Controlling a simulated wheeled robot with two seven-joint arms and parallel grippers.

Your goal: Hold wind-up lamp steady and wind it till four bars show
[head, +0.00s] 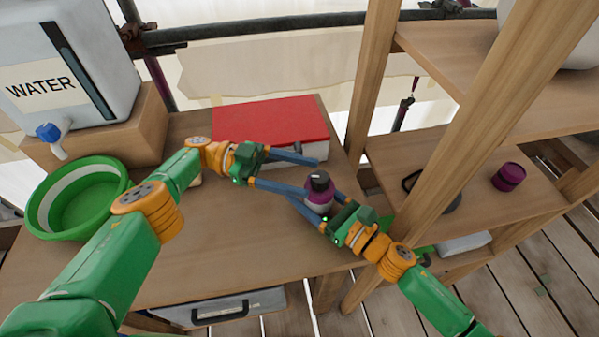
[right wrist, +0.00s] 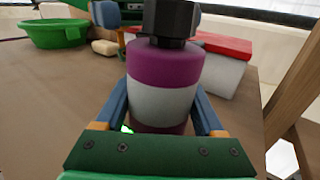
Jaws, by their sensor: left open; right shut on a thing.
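The wind-up lamp (head: 319,194) stands near the table's front right, a purple and white cylinder with a black knob (head: 320,181) on top. My right gripper (head: 318,203) is shut on the lamp's body; the right wrist view shows its fingers on both sides of the lamp (right wrist: 164,100). My left gripper (head: 311,177) is open, its blue fingers spread beside and behind the knob. I cannot tell whether it touches the lamp. A small green glow shows low by the lamp in the right wrist view; no bars can be read.
A white box with a red lid (head: 270,118) sits behind the left gripper. A green basin (head: 75,200) and a water container (head: 70,65) on a wooden block stand at left. A wooden post (head: 480,130) and shelves with a purple tin (head: 508,177) are at right. The front table middle is clear.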

